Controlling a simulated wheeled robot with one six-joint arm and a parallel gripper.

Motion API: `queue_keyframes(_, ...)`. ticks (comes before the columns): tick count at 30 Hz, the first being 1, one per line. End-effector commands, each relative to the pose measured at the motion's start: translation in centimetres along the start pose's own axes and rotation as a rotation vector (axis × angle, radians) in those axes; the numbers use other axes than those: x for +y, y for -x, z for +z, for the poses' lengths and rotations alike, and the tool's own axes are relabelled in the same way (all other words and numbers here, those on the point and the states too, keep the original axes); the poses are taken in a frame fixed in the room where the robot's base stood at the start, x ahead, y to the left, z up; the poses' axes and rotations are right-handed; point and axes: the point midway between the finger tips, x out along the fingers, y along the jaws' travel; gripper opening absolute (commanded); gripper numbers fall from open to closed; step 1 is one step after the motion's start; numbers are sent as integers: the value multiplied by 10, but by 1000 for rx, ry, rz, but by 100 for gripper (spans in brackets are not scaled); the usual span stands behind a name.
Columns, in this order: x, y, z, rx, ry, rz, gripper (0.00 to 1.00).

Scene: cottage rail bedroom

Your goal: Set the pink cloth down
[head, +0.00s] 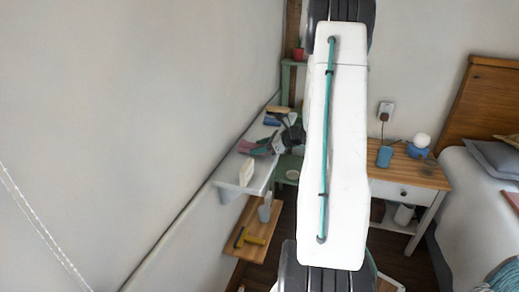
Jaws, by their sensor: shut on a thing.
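The pink cloth (258,149) is small in the head view, left of my white arm. It is at the grey-white shelf (229,188) along the left wall. My dark gripper (272,143) is shut on the cloth, with the cloth at its left end. I cannot tell whether the cloth touches the shelf top or hangs just above it. My arm hides part of the space behind and to the right of the gripper.
A pale block (246,172) stands on the shelf's near part, and small brown and blue items (275,115) lie at its far part. A lower wooden shelf (255,228) holds a yellow-handled tool (250,238). A nightstand (424,172) and bed (465,205) are at right.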

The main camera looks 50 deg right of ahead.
Motion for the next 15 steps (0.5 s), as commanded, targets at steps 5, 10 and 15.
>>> queue_keyframes(5, 0, -5, -8, 0, 1, 0, 28)
queue_keyframes(10, 0, -5, -8, 0, 1, 0, 28)
queue_keyframes(15, 0, -6, -10, 0, 1, 0, 72)
